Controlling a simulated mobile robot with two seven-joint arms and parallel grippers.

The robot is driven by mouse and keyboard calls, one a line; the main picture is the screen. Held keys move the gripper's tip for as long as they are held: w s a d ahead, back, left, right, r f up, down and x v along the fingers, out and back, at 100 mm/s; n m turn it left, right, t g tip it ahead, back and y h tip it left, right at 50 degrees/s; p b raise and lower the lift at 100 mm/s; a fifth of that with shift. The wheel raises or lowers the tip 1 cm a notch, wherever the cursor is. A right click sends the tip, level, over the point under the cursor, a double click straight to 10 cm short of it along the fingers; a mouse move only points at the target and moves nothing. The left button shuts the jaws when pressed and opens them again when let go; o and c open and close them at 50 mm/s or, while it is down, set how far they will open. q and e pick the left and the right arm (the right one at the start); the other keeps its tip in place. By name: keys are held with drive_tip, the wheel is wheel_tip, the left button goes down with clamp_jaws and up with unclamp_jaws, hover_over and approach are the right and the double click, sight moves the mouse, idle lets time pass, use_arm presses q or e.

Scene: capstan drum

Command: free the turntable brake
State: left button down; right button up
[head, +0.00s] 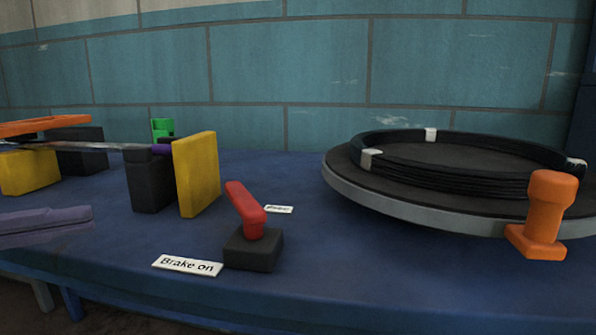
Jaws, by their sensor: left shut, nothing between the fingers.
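A red lever (245,208) rises from a small black base (253,250) on the blue table, its upper end leaning to the left. A white label reading "Brake on" (187,265) lies at the base's front left. A second small white label (279,209), too small to read surely, lies behind it to the right. The turntable (400,205) carries a black coil (480,182) with white ties. My left gripper (88,214), purple-grey, is at the left edge, shut and empty, well apart from the lever. My right gripper is out of view.
An orange post (547,215) stands at the turntable's front right edge. Yellow (197,174) and black (148,182) blocks stand left of the lever, with a thin rod running left from them. An orange bar (45,124) is at far left. The table between lever and turntable is clear.

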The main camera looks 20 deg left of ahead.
use_arm(q)
drive_tip(key=b, duration=0.4)
approach(227, 194)
drive_tip(key=x, duration=0.4)
drive_tip(key=s+d+x, duration=0.1)
drive_tip(key=x, duration=0.1)
drive_tip(key=shift+w+d, duration=0.3)
drive_tip(key=shift+d, duration=0.05)
drive_tip(key=shift+w+p, duration=0.4)
drive_tip(key=shift+w, duration=0.1)
drive_tip(key=shift+w+d+r+p, duration=0.15)
drive_tip(key=shift+w+p, duration=0.15)
drive_tip(key=shift+w, duration=0.25)
drive_tip(key=shift+p+x, duration=0.45)
drive_tip(key=shift+x, duration=0.6)
drive_tip(key=shift+w, duration=0.25)
